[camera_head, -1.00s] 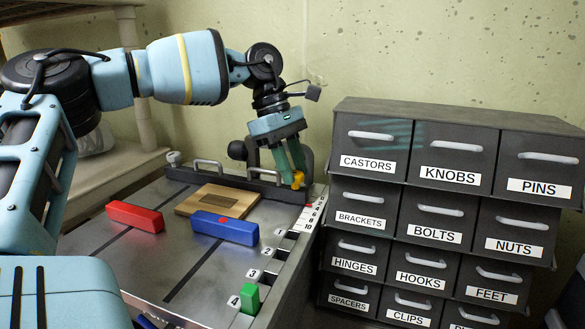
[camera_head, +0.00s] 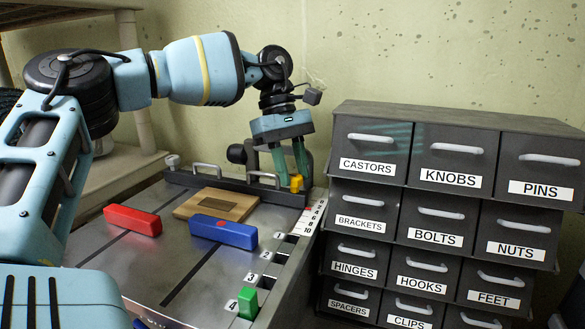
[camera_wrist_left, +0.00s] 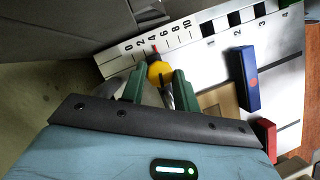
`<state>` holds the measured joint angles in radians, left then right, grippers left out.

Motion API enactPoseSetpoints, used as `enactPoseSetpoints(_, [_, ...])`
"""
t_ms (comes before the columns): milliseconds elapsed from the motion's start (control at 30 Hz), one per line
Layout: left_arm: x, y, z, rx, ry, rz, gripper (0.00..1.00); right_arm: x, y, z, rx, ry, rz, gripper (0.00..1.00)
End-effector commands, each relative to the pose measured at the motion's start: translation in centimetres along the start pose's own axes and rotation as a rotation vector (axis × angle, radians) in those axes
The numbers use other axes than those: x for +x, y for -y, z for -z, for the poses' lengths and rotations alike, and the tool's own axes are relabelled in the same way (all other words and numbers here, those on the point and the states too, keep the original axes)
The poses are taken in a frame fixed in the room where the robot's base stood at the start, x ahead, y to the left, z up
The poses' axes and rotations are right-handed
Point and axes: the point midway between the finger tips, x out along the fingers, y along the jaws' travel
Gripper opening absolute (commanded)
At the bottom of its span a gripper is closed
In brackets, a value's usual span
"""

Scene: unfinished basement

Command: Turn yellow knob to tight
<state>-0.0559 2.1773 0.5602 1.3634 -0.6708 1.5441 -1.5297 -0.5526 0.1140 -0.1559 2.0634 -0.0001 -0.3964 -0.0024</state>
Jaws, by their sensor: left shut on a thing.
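The yellow knob (camera_head: 296,184) is at the far right corner of the grey metal bench plate, beside a white number scale (camera_head: 314,211). My left gripper (camera_head: 292,178) reaches down from above with its green fingers around the knob, shut on it. In the left wrist view the knob (camera_wrist_left: 158,73) sits between the two fingers (camera_wrist_left: 158,82). A small red mark (camera_wrist_left: 154,48) shows just beyond the knob, near the 4 and 6 of the scale (camera_wrist_left: 165,38). The "tight" label is not readable in either view. My right gripper is not in view.
A red block (camera_head: 132,219), a blue block (camera_head: 223,231) and a wooden plate (camera_head: 217,204) lie on the bench. A green block (camera_head: 247,303) stands at slot 4. A dark labelled drawer cabinet (camera_head: 420,178) stands close on the right. A wall is behind.

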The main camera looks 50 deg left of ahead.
Motion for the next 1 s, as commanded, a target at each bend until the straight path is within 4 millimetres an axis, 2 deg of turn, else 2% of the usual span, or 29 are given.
enactPoseSetpoints(100, [-0.1,0.0,0.0,0.001,-0.001,-0.003,0.08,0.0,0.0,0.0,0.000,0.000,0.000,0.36])
enactPoseSetpoints(133, [-0.1,0.0,0.0,0.001,-0.001,-0.003,0.33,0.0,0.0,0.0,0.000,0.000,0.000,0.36])
enactPoseSetpoints(200, [-0.1,0.0,0.0,0.001,-0.001,-0.003,0.39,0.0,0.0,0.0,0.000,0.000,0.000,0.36])
enactPoseSetpoints(467, [-0.1,0.0,0.0,0.000,-0.001,-0.002,0.39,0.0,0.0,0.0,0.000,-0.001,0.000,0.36])
enactPoseSetpoints(567, [-0.7,0.0,0.0,-0.001,-0.001,-0.002,0.39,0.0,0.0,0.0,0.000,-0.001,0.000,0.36])
enactPoseSetpoints(1000, [-6.9,0.0,0.0,-0.001,-0.002,-0.003,0.39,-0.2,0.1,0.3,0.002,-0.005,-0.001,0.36])
